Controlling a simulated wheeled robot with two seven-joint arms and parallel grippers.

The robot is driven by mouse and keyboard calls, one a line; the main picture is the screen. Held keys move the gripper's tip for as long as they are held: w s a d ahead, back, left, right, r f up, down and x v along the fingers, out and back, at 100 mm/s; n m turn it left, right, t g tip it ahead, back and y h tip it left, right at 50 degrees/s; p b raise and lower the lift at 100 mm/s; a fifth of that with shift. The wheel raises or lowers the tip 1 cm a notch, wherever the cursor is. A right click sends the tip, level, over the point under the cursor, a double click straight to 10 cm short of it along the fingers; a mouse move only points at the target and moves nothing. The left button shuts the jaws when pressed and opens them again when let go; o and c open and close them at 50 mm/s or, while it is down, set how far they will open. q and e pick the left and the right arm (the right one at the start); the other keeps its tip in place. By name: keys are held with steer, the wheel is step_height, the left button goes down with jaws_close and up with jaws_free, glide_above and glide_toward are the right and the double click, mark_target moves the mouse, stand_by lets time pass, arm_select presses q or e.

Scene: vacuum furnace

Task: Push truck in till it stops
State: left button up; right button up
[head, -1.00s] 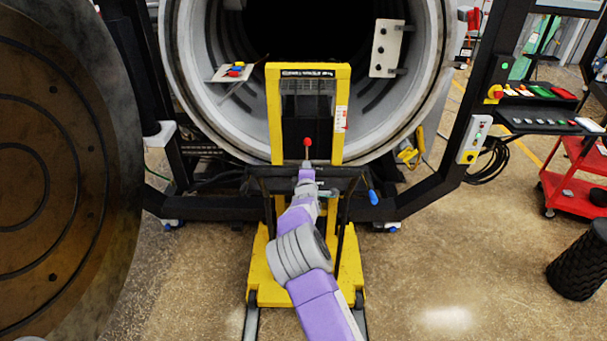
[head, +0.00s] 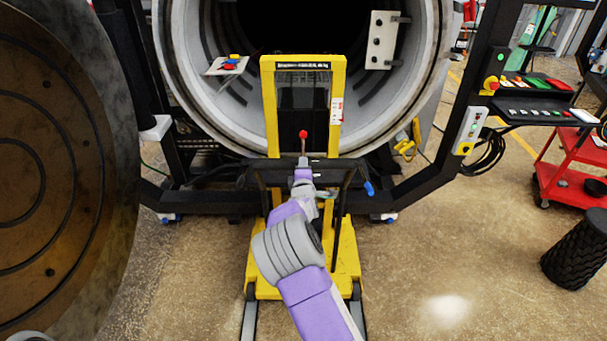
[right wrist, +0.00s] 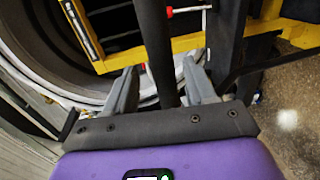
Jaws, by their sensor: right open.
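The yellow truck (head: 338,115) stands upright on the floor in front of the round furnace opening (head: 296,25). Its mast rises before the lower rim, and its legs extend back towards me. A red-knobbed lever (head: 303,145) and a dark handle bar (head: 345,165) are on its near side. My right gripper (head: 303,178) is at this handle area. In the right wrist view my right gripper (right wrist: 160,82) is open, with a dark bar (right wrist: 155,45) between its two fingers; contact cannot be told. My left gripper is not in view.
The round furnace door (head: 60,190) fills the left side. Black frame posts (head: 480,90) and a control panel (head: 535,108) stand to the right. A red cart (head: 570,180) and a black ribbed cylinder (head: 578,250) are farther right. The floor right of the truck is clear.

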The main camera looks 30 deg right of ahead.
steer(key=shift+v, duration=1.3)
